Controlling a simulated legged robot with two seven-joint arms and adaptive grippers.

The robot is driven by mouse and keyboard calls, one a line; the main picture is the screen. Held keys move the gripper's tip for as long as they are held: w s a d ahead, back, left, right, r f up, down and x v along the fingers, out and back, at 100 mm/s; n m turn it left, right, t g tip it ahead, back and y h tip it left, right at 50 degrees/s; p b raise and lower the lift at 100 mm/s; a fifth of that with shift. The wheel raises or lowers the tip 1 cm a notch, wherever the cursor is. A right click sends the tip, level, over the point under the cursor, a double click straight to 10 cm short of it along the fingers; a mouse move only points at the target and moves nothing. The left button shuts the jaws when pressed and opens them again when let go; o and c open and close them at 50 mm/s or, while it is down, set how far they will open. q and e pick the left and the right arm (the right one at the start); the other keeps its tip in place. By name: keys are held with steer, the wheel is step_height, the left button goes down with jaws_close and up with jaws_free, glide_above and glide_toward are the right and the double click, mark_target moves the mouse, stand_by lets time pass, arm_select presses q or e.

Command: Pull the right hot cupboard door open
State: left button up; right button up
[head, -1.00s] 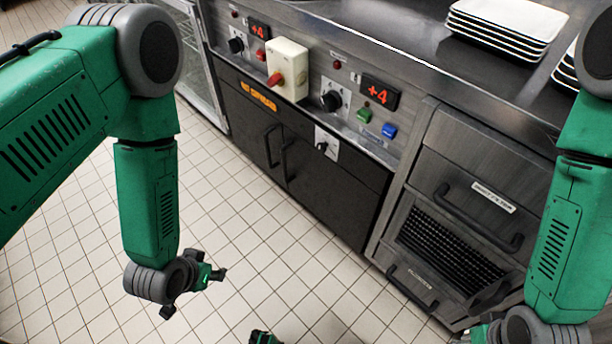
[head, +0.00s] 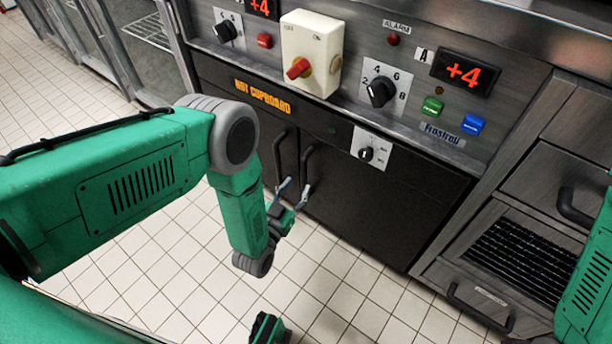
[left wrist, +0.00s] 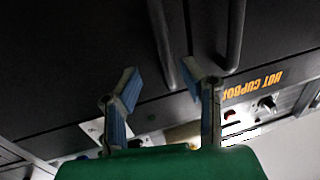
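The hot cupboard's black right door (head: 395,205) looks closed, with a dark vertical bar handle (head: 305,165) at its left edge. My left gripper (head: 294,193) is open at the lower part of the two door handles. In the left wrist view, which is upside down, the right door's handle (left wrist: 162,45) lies between the spread fingers (left wrist: 163,92), beyond or level with their tips; I cannot tell if they touch it. The left door's handle (left wrist: 235,38) is outside the fingers.
The control panel above the doors carries a cream switch box (head: 312,52), knobs and a red display (head: 464,72). A drawer unit with a black grille (head: 520,255) stands to the right. The tiled floor (head: 340,290) before the cupboard is clear.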

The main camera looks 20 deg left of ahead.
mark_target(302, 174)
arm_select(q)
steer(key=w+b, duration=0.2)
steer(key=w, duration=0.4)
steer(key=shift+f, duration=0.1)
steer(key=shift+d, duration=0.3)
steer(key=shift+a, duration=0.1)
steer(key=c, duration=0.8)
steer(key=shift+a, duration=0.15)
jaws_close()
arm_select(e)
steer(key=shift+a+f, duration=0.2)
steer(key=shift+f, duration=0.35)
steer(key=shift+a+f, duration=0.15)
steer(key=shift+f, duration=0.35)
